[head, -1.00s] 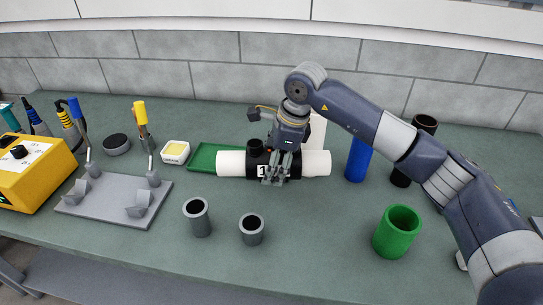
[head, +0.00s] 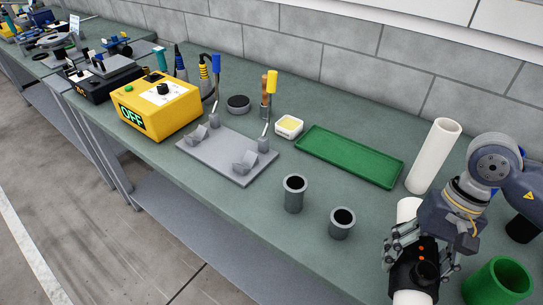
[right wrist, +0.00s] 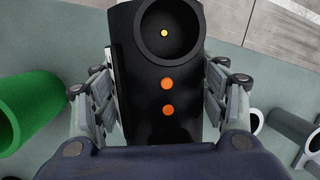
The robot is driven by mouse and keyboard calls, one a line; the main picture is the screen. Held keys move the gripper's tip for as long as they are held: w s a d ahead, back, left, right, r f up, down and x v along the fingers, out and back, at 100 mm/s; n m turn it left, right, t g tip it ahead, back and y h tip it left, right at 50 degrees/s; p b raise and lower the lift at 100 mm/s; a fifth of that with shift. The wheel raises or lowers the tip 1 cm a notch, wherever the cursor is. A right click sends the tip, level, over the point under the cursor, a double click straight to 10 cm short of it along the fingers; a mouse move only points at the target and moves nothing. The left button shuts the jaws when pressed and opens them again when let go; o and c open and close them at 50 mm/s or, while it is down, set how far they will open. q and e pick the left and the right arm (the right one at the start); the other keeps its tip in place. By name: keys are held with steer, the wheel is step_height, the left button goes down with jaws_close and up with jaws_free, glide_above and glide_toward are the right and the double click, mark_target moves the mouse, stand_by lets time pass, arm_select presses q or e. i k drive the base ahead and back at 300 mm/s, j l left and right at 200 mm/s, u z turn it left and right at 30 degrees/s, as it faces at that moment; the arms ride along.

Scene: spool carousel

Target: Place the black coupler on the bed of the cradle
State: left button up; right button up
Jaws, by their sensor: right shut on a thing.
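My right gripper (right wrist: 165,105) is shut on the coupler, fingers on opposite sides. In the right wrist view the coupler (right wrist: 160,70) shows a round port and two orange dots. The cradle seems to be the grey plate (head: 215,165) with V-shaped supports (head: 245,161), left of centre on the bench. It is empty, and the coupler is well to its right. My left gripper is not in view.
Two grey cups (head: 294,195) (head: 341,225) stand between cradle and coupler. An empty green tray (head: 350,157), a white tube (head: 433,158) and a green cup (head: 497,283) are nearby.

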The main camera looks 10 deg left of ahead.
mark_target(219, 152)
steer(key=j, duration=0.75)
steer(key=j+z, duration=0.1)
steer(key=j, duration=0.7)
steer(key=i+j, duration=0.1)
steer(key=j, duration=0.3)
steer(key=i+j+z, duration=0.1)
steer(key=j, duration=0.75)
steer(key=i, duration=0.1)
